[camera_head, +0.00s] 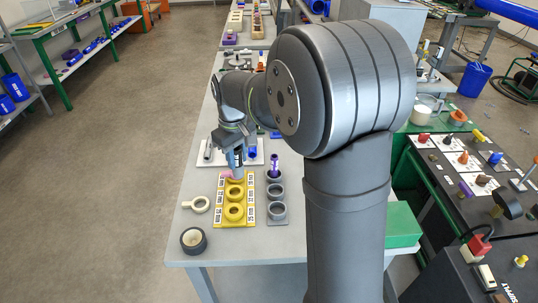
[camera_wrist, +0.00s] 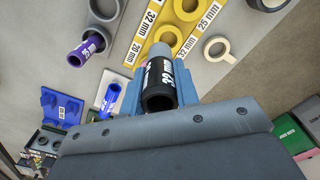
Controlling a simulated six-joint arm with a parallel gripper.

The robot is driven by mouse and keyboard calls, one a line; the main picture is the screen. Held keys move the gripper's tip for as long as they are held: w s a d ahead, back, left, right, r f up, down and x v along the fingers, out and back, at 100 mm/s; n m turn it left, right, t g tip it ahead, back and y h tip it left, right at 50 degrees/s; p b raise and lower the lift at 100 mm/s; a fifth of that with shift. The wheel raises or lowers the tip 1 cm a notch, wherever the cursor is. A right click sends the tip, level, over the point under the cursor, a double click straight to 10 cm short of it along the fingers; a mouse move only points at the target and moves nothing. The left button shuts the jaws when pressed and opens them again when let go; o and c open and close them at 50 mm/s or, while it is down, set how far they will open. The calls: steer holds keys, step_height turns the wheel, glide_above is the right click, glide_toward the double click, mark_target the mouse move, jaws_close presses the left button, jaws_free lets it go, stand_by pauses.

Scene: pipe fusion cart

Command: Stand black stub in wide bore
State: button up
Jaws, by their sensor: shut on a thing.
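My gripper (camera_wrist: 158,92) is shut on the black stub (camera_wrist: 160,84), marked 32 mm, in the wrist view. Blue fingers flank the stub, and its open near end faces the camera. In the head view my gripper (camera_head: 236,160) is above the far end of the yellow block (camera_head: 234,202). This block has round bores in a row and size labels along its sides. In the wrist view the yellow block (camera_wrist: 172,38) is beyond the stub, with 20, 25 and 32 mm labels. The stub and gripper partly hide its near end; I cannot tell whether the stub touches it.
A purple stub (camera_head: 274,162) stands in the grey holder (camera_head: 277,201) to the right. A blue stub (camera_wrist: 109,100) is left of my gripper in the wrist view. A cream ring (camera_head: 200,204) and a black ring (camera_head: 193,240) lie on the table to the left.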

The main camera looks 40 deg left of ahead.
steer(key=shift+s+a, duration=0.65)
steer(key=shift+s, duration=0.05)
steer(key=shift+f, duration=0.15)
steer(key=shift+f, duration=2.7)
steer(key=shift+f, duration=1.6)
steer(key=o, duration=1)
steer(key=shift+o, duration=0.2)
steer(key=shift+r, duration=0.1)
step_height(320, 180, up, 17)
